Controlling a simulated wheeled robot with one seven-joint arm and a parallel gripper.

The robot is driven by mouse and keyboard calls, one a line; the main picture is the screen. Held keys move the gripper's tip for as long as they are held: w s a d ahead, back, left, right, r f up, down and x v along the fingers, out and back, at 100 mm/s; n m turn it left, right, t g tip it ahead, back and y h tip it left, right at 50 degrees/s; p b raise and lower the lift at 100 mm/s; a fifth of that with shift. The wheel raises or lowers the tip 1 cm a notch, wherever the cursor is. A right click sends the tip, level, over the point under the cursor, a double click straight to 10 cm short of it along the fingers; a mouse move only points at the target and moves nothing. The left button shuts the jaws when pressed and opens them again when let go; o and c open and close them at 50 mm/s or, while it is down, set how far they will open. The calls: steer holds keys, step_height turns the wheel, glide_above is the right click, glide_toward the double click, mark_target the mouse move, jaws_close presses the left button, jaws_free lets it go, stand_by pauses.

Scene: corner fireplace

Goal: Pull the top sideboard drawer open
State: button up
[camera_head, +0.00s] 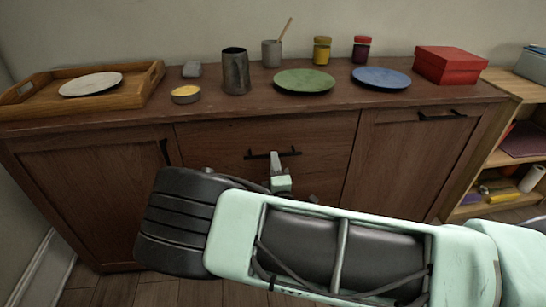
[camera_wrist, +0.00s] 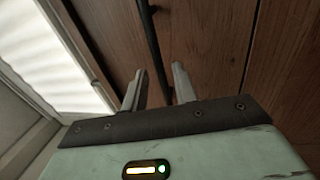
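The top drawer (camera_head: 225,143) is in the middle of the brown wooden sideboard and looks shut, its front flush. Its black bar handle (camera_head: 256,155) runs level across the front. My gripper (camera_head: 282,160) is in front of the handle's right half. In the wrist view my gripper (camera_wrist: 158,88) has its two grey fingers apart, with the dark handle bar (camera_wrist: 151,30) running into the gap between them. I see no finger closed on the bar, and cannot tell whether either touches it. My forearm hides the lower front of the sideboard.
The sideboard top (camera_head: 220,108) holds a wooden tray (camera_head: 132,98) with a plate, a dark metal tumbler (camera_head: 235,72), a green plate (camera_head: 304,81), a blue plate (camera_head: 381,78) and a red box (camera_head: 449,65). A low shelf (camera_head: 515,88) stands at the right. Cupboard doors flank the drawer.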

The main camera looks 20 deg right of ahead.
steer(key=shift+x, duration=1.8)
jaws_close()
steer(key=shift+s, duration=0.1)
